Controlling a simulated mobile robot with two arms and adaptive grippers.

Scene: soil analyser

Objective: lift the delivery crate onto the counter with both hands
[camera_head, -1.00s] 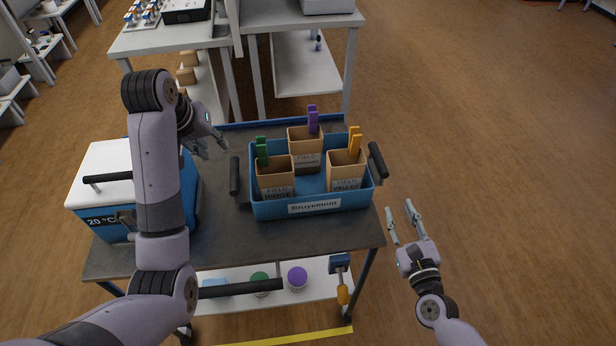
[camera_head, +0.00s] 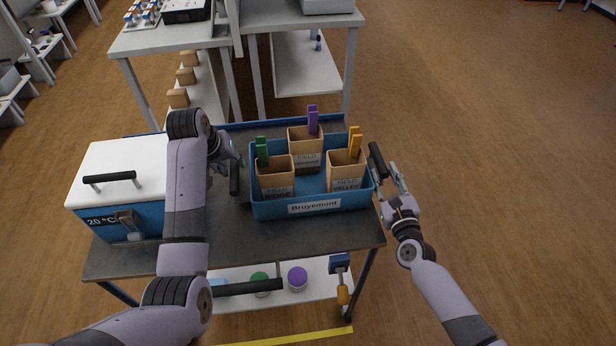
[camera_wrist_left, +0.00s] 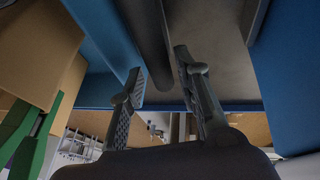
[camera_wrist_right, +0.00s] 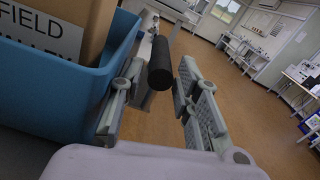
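The blue delivery crate (camera_head: 354,202), labelled Bruyemont, stands on the dark top of a cart. It holds three tan pots with green, purple and yellow clips. My left gripper (camera_head: 224,164) is at the crate's left handle (camera_head: 235,178). In the left wrist view its open fingers (camera_wrist_left: 160,85) have the dark handle (camera_wrist_left: 148,40) between and just beyond their tips. My right gripper (camera_head: 385,178) is at the right handle (camera_head: 377,160). In the right wrist view its fingers (camera_wrist_right: 158,85) are open on either side of the black handle (camera_wrist_right: 160,62). The counter (camera_head: 285,17) is behind the cart.
A white-lidded blue cool box (camera_head: 125,165) stands on the cart left of the crate, close to my left arm. A lower shelf (camera_head: 320,293) holds lidded tubs. A black cart bar (camera_head: 248,287) sticks out in front. Open floor (camera_head: 500,170) lies to the right.

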